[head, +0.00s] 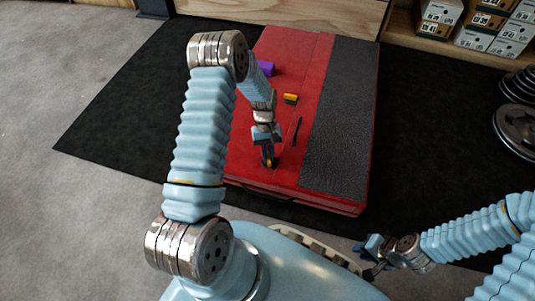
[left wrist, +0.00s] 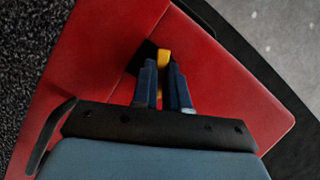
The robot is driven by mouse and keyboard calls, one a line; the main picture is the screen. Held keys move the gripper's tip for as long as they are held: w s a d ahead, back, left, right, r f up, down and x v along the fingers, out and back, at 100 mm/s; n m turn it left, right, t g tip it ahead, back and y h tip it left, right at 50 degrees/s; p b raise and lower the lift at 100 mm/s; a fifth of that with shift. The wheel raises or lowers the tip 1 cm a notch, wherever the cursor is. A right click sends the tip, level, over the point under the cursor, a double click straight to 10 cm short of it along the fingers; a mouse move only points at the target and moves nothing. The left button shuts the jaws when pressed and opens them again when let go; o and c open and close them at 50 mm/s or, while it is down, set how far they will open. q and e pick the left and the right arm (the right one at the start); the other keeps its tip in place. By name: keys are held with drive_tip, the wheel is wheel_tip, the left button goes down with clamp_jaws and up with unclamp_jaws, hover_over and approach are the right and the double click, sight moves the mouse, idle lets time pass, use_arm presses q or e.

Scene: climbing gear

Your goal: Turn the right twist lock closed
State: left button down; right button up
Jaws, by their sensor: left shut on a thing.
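A yellow twist lock on a black base stands on the red lid (head: 262,120); its yellow handle (left wrist: 164,58) shows between my fingertips in the left wrist view. My left gripper (head: 268,161) points down near the lid's front edge, shut on this handle. Its two dark blue fingers (left wrist: 163,82) flank the handle and hide its lower part. I cannot tell the handle's exact turn. A second yellow and black piece (head: 290,98) sits farther back on the lid. My right gripper (head: 372,258) is empty, at the lower right, away from the lid, with its fingers apart.
A black bar (head: 297,131) and a purple block (head: 265,68) are on the lid. A dark grey textured pad (head: 342,110) covers its right side. The case stands on a black mat (head: 125,120). Weight plates (head: 518,128) and shelved boxes (head: 482,32) are at the right.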

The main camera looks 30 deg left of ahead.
use_arm(q)
drive_tip(key=m, duration=0.2)
drive_tip(key=m+y, duration=0.1)
drive_tip(key=m, duration=0.2)
drive_tip(key=shift+d+g+y, duration=0.1)
drive_tip(key=shift+g+y, duration=0.2)
drive_tip(key=shift+g, duration=0.1)
idle(0.3)
drive_tip(key=c, duration=1.1)
unclamp_jaws()
drive_tip(key=shift+c, duration=0.2)
drive_tip(key=shift+w+r, duration=0.1)
drive_tip(key=p+v, duration=0.2)
drive_tip(key=v, duration=1.1)
drive_tip(key=shift+r, duration=0.3)
drive_tip(key=shift+w+d, duration=0.1)
